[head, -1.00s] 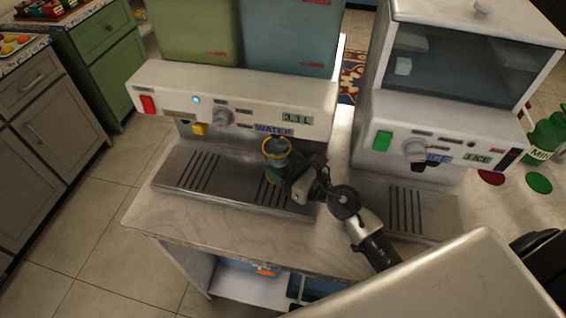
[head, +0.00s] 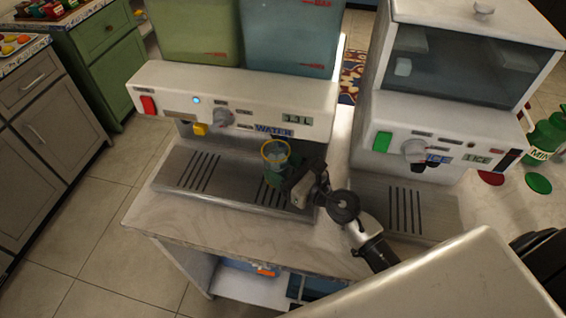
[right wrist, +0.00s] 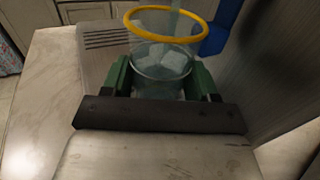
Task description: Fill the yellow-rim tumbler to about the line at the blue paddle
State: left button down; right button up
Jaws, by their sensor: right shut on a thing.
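The clear yellow-rim tumbler (head: 276,156) stands upright under the WATER side of the dispenser. In the right wrist view the tumbler (right wrist: 164,58) holds ice cubes, and a pale stream or spout comes down into its mouth. I cannot make out a fill line or the exact water level. My right gripper (head: 277,176) is shut on the tumbler; its green fingers (right wrist: 162,80) press it from both sides. A blue paddle (right wrist: 216,38) shows just right of the rim in the right wrist view. My left gripper is not in view.
The drink dispenser (head: 170,92) has a red switch, a lit blue lamp, a yellow lever and a small display. Its metal drip tray (head: 225,187) lies below. The ICE machine (head: 455,115) stands to the right. A green bottle (head: 545,138) is at the far right.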

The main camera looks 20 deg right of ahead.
jog(key=shift+s+a+p, duration=0.2)
jog(key=shift+s+a, duration=0.4)
jog(key=shift+s, duration=0.25)
jog(key=shift+s+a+p, duration=0.15)
jog(key=shift+s+a, duration=0.4)
jog(key=shift+s, duration=0.25)
jog(key=shift+s+a, duration=0.95)
jog(key=shift+s, duration=0.45)
jog(key=shift+s+a, duration=0.9)
jog(key=shift+s, duration=0.5)
jog(key=shift+s+a, duration=0.95)
jog(key=shift+s, duration=0.45)
jog(key=shift+w+d, duration=0.1)
jog(key=shift+w, duration=0.05)
